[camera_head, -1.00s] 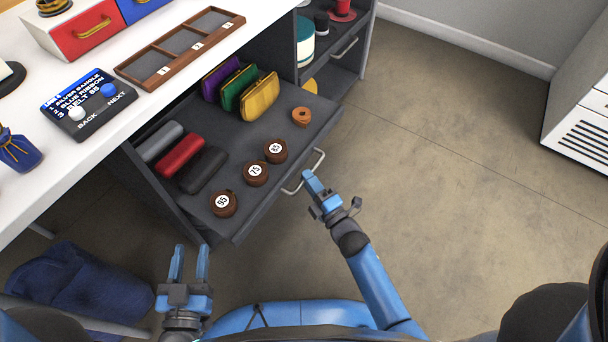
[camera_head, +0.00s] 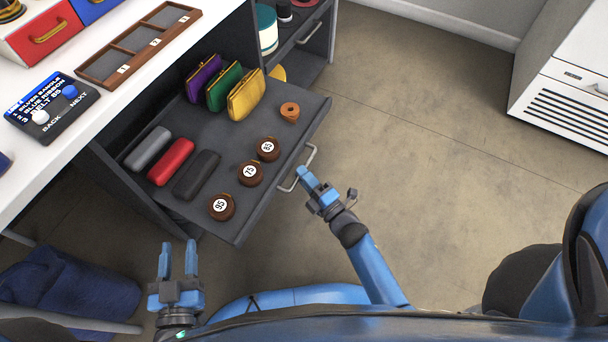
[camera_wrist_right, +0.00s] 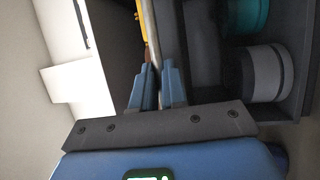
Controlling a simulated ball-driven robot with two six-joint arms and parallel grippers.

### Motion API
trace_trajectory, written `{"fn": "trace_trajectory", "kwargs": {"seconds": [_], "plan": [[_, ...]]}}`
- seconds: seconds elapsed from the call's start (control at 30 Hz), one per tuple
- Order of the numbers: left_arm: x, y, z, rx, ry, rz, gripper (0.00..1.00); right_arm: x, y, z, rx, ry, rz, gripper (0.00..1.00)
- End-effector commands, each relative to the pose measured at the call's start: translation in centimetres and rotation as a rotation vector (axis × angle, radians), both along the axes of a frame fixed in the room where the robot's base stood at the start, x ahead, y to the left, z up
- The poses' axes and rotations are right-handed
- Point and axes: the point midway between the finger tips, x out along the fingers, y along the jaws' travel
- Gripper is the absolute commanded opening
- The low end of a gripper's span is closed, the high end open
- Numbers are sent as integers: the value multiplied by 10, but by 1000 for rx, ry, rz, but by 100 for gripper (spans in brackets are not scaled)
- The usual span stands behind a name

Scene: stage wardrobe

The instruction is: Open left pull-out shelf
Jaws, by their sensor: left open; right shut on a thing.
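The left pull-out shelf (camera_head: 222,140) is a dark grey tray, pulled well out from under the white counter. Its silver bar handle (camera_head: 311,157) is on the front edge. My right gripper (camera_head: 303,176) is at the handle's near end, and in the right wrist view its blue fingers (camera_wrist_right: 151,88) are shut on the handle bar (camera_wrist_right: 150,40). On the shelf lie purple, green and yellow purses (camera_head: 246,97), grey, red and black cases (camera_head: 171,161), several brown belt rolls (camera_head: 221,207) and an orange-tan roll (camera_head: 290,111). My left gripper (camera_head: 177,258) is open and empty, left of the shelf's near corner.
The white counter (camera_head: 110,30) holds a compartment tray (camera_head: 137,45), a list display with buttons (camera_head: 50,104) and a red drawer box (camera_head: 42,40). A second shelf (camera_head: 302,45) is at the back. Blue cloth (camera_head: 65,285) lies lower left. Floor to the right is clear.

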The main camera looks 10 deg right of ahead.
Motion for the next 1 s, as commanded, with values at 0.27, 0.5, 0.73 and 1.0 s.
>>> {"fn": "trace_trajectory", "kwargs": {"seconds": [0.27,0.5,0.73,1.0], "plan": [[0,0,0,0,0,0,43,0,0,-1,-1,2,0,37],[0,0,0,0,0,0,43,0,0,0,-1,0,0,37],[0,0,5,0,0,0,43,-11,-8,-2,-3,3,-3,37],[0,0,17,0,0,0,43,-49,-30,-9,-2,4,-4,37]]}}
